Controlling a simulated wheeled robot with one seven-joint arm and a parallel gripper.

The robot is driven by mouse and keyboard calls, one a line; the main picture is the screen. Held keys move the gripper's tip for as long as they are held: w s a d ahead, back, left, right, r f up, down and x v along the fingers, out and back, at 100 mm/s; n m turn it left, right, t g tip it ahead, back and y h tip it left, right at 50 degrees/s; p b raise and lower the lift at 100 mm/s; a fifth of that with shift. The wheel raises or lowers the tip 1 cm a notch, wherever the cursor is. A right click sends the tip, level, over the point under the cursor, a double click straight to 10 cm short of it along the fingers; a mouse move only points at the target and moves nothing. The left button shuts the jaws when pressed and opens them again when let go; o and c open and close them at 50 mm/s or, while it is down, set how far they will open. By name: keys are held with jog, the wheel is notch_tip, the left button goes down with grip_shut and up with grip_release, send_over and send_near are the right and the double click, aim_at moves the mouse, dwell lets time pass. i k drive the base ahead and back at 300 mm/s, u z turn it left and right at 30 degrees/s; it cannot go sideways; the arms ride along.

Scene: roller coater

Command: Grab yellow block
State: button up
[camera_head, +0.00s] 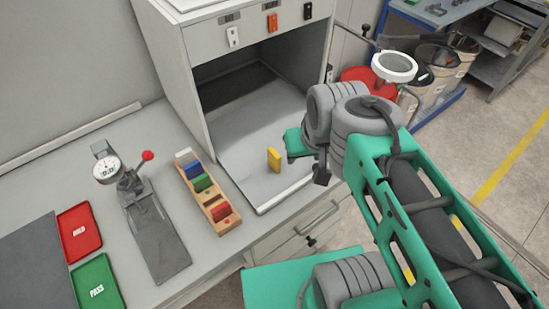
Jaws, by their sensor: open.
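The yellow block (274,159) stands upright on the pale floor of the open cabinet (237,142), near its front edge. My gripper (321,170) is at the end of my green and grey arm, to the right of the block and apart from it. Only a small dark part of it shows below the grey wrist joints, and the fingertips are hard to make out. It is open, and nothing is seen held in it.
A wooden rack (225,225) with white, blue, green and red blocks stands left of the cabinet. Further left are a dial gauge stand (150,225), a red tray (79,232) and a green tray (97,284). The cabinet's side wall (177,75) rises left of the opening.

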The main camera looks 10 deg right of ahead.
aim_at(273, 159)
jog(key=u, duration=0.05)
jog(key=k, duration=0.5)
jog(key=u, duration=3.65)
jog(key=k, duration=1.85)
jog(key=z, duration=0.25)
jog(key=i, duration=0.5)
jog(key=u, duration=0.1)
